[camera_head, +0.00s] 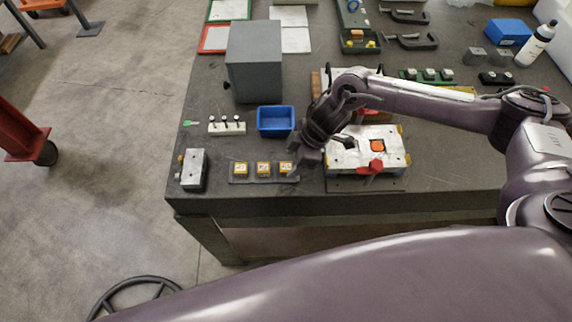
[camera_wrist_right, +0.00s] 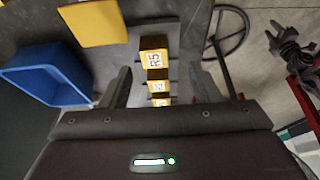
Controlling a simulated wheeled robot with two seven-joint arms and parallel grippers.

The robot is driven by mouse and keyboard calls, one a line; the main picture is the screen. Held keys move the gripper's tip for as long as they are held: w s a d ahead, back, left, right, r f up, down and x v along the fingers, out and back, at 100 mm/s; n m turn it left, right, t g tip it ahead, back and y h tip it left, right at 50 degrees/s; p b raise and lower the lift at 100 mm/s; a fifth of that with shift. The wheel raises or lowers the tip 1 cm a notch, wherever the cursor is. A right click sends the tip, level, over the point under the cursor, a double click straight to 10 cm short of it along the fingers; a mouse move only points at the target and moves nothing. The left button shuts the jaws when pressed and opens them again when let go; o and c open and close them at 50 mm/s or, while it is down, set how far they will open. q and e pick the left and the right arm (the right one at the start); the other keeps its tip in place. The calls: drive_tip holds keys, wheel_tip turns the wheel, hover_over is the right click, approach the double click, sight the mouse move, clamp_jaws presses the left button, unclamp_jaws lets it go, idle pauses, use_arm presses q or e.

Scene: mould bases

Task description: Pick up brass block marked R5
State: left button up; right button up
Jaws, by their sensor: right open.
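The brass block marked R5 (camera_wrist_right: 154,57) stands between the finger sides of my right gripper (camera_wrist_right: 159,80) in the right wrist view, with no clear contact. In the head view it is the rightmost block (camera_head: 286,168) of a row on a dark strip. My right gripper (camera_head: 300,163) is open, low over that end of the row, and partly covers the block. Two more brass blocks, the middle one (camera_head: 263,169) and the left one (camera_head: 240,169), stand beside it. A dark jointed shape (camera_wrist_right: 289,45) in the wrist view looks like my left gripper; its jaws are unclear.
A blue bin (camera_head: 276,121) stands behind the row. A mould base (camera_head: 345,158) with a red knob stands close right of my gripper. A metal block (camera_head: 194,170) and a pin holder (camera_head: 227,128) are at left. The table's front edge is near.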

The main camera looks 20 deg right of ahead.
sight(286, 166)
drive_tip(key=shift+w+p+x, duration=0.2)
drive_tip(key=shift+p+x, duration=0.3)
drive_tip(key=shift+x, duration=0.75)
drive_tip(key=shift+w+a+f, duration=0.1)
drive_tip(key=shift+w+f, duration=0.15)
drive_tip(key=shift+f, duration=0.5)
drive_tip(key=shift+s, duration=0.1)
drive_tip(key=c, duration=0.9)
use_arm(q)
drive_tip(key=shift+w+d+r, duration=0.1)
drive_tip(key=shift+w+r, duration=0.6)
drive_tip(key=shift+r, duration=0.25)
use_arm(e)
drive_tip(key=shift+r, duration=0.1)
clamp_jaws()
